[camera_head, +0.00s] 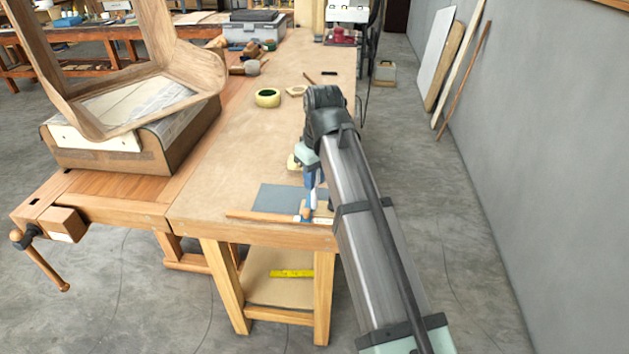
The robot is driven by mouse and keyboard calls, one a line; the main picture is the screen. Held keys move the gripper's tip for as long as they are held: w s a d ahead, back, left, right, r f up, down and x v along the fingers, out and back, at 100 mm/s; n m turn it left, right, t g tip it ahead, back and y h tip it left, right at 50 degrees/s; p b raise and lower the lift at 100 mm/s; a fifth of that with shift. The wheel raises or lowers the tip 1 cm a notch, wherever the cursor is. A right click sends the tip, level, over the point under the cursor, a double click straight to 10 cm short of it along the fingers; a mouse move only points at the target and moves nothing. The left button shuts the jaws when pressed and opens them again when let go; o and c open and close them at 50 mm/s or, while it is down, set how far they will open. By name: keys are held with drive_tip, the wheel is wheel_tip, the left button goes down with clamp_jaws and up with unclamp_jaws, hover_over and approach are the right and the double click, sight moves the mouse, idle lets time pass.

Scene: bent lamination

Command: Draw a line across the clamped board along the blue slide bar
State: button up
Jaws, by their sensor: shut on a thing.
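My gripper (312,188) points down at the near end of the workbench, left of my arm. It is shut on a slim marking tool, which is small and mostly hidden between the fingers. Below it a pale wooden board (322,209) lies by a blue-grey mat (273,198), partly hidden by my arm. A small blue piece, seemingly the blue slide bar (304,218), shows close to the tool's lower end. Whether the tip touches the board cannot be told. No drawn line can be made out, nor can the clamping.
A wooden strip (262,216) lies along the bench's (225,185) near edge. A bent wood frame (190,75) stands on a box at left. A grey wall (540,150) is at right. The bench middle is clear.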

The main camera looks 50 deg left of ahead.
drive_tip(key=shift+r, duration=2.05)
drive_tip(key=w+d+f+m, duration=0.3)
drive_tip(key=w+d, duration=0.6)
drive_tip(key=d, duration=0.1)
drive_tip(key=w+d+f+m+t, duration=0.1)
drive_tip(key=w+d+f+m, duration=0.25)
drive_tip(key=w+d, duration=0.6)
drive_tip(key=w+d+f+m, duration=0.2)
drive_tip(key=w+d+f, duration=0.2)
drive_tip(key=w+d, duration=0.55)
drive_tip(key=w+d+f+m, duration=0.1)
drive_tip(key=d+f+m, duration=0.1)
drive_tip(key=d, duration=0.8)
drive_tip(key=w+d+f+m+h, duration=0.1)
drive_tip(key=w+d+f+m, duration=0.1)
drive_tip(key=d, duration=0.8)
drive_tip(key=shift+w+m, duration=0.15)
drive_tip(key=shift+m, duration=0.3)
drive_tip(key=d+f+m, duration=0.1)
drive_tip(key=d, duration=0.5)
drive_tip(key=d+f+m, duration=0.1)
drive_tip(key=d+m, duration=0.1)
drive_tip(key=d, duration=0.5)
drive_tip(key=d+f+m, duration=0.2)
drive_tip(key=d, duration=0.4)
drive_tip(key=shift+d+f+t+h, duration=0.1)
drive_tip(key=shift+d+t+h, duration=0.2)
drive_tip(key=shift+h, duration=0.1)
